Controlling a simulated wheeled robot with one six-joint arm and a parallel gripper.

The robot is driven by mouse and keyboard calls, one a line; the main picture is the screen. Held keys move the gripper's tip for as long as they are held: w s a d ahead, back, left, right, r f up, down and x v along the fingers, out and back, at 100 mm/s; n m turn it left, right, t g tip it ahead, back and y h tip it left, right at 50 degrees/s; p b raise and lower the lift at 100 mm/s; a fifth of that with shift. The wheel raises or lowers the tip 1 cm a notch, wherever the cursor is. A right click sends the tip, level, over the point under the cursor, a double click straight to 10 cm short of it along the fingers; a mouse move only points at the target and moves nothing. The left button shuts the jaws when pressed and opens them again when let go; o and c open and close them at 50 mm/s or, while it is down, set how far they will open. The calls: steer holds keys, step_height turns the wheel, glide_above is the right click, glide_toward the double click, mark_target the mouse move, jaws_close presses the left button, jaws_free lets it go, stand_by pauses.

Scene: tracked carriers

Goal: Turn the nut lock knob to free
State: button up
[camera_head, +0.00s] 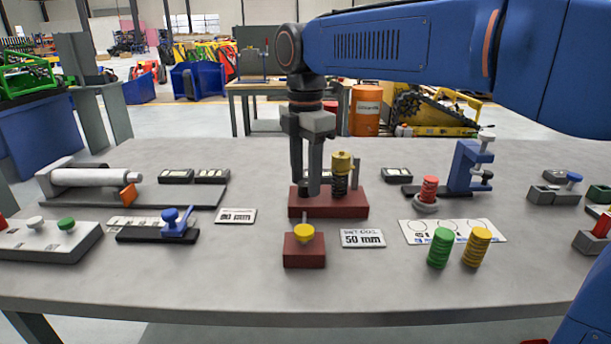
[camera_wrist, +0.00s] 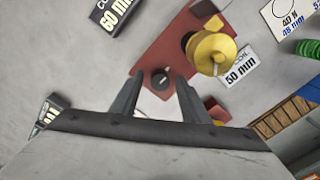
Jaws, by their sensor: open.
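The lock knob is a small dark round knob with a pale mark (camera_wrist: 160,79) on a red base (camera_wrist: 150,55). In the head view the red base (camera_head: 335,211) stands mid-table, with a black coil spring under a yellow nut (camera_head: 343,162) beside the knob. The yellow nut also shows in the wrist view (camera_wrist: 207,50). My gripper (camera_head: 305,184) points down over the knob end of the base, left of the spring. In the wrist view my gripper (camera_wrist: 159,80) is open, with one fingertip on either side of the knob. I cannot tell whether they touch it. No lock or free lettering is legible.
A small red block with a yellow knob (camera_head: 304,247) stands in front of the base. A 50 mm plate (camera_head: 363,239) lies to its right. Green (camera_head: 440,248) and yellow (camera_head: 477,247) coils stand farther right. A blue clamp (camera_head: 468,168) stands behind them.

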jaws_close()
steer(key=c, duration=1.1)
jaws_free()
steer(key=shift+o, duration=0.2)
steer(key=shift+m, duration=0.3)
steer(key=m, duration=0.8)
steer(key=shift+m, duration=0.4)
steer(key=m, duration=0.4)
steer(key=shift+s+m, duration=0.1)
steer(key=shift+m, duration=2.2)
